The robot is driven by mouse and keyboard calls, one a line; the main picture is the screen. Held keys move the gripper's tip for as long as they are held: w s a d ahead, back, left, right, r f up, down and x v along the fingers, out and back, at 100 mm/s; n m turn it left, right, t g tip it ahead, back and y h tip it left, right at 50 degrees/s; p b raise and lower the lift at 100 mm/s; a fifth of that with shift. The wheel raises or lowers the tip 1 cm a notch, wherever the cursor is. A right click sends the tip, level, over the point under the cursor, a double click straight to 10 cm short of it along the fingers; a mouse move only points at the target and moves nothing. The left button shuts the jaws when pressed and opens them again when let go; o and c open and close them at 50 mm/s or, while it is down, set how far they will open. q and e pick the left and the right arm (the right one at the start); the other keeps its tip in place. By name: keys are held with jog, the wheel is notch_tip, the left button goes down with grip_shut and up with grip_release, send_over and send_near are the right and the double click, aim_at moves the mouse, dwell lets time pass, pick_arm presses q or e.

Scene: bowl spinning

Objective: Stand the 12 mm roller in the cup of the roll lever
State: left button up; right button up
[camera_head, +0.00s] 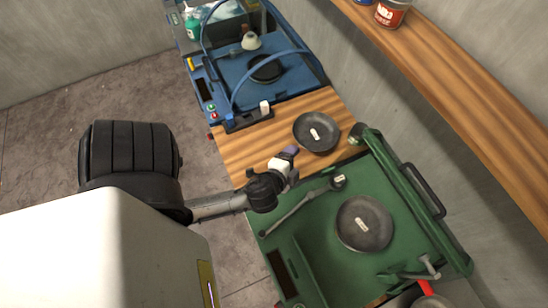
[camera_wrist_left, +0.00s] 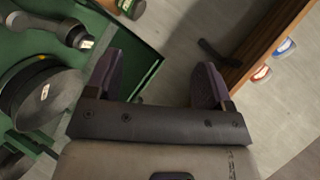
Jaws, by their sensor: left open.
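The roll lever (camera_head: 300,208) is a grey bar lying across the left part of the green machine (camera_head: 320,255). Its dark labelled head (camera_head: 339,182) points up and right, and that head also shows in the left wrist view (camera_wrist_left: 72,34). Whether its cup is empty, I cannot tell. My left gripper (camera_head: 291,152) is over the wooden table just left of the dark bowl. In the left wrist view its purple fingers (camera_wrist_left: 157,80) are apart with nothing between them. I cannot identify the 12 mm roller with certainty. My right gripper is not in view.
A dark labelled bowl (camera_head: 317,132) sits on the wooden table (camera_head: 240,155). A dark disc (camera_head: 364,223) lies in the green machine, with a green tube (camera_head: 420,205) along its right side. A blue machine (camera_head: 235,75) stands behind; a wooden shelf (camera_head: 470,75) holds cans.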

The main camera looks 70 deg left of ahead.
pick_arm(q)
jog(key=s+d+f+n+g+h, duration=0.2)
jog(key=s+d+n+g+h, duration=0.2)
jog(key=d, duration=0.8)
jog(key=s+g+h, duration=0.2)
jog(key=s+h, duration=0.2)
jog(key=s, duration=0.1)
jog(key=shift+s+f+n+g, duration=0.2)
jog(key=shift+f+n+g, duration=0.1)
jog(key=shift+g, duration=0.1)
jog(key=shift+d, duration=0.1)
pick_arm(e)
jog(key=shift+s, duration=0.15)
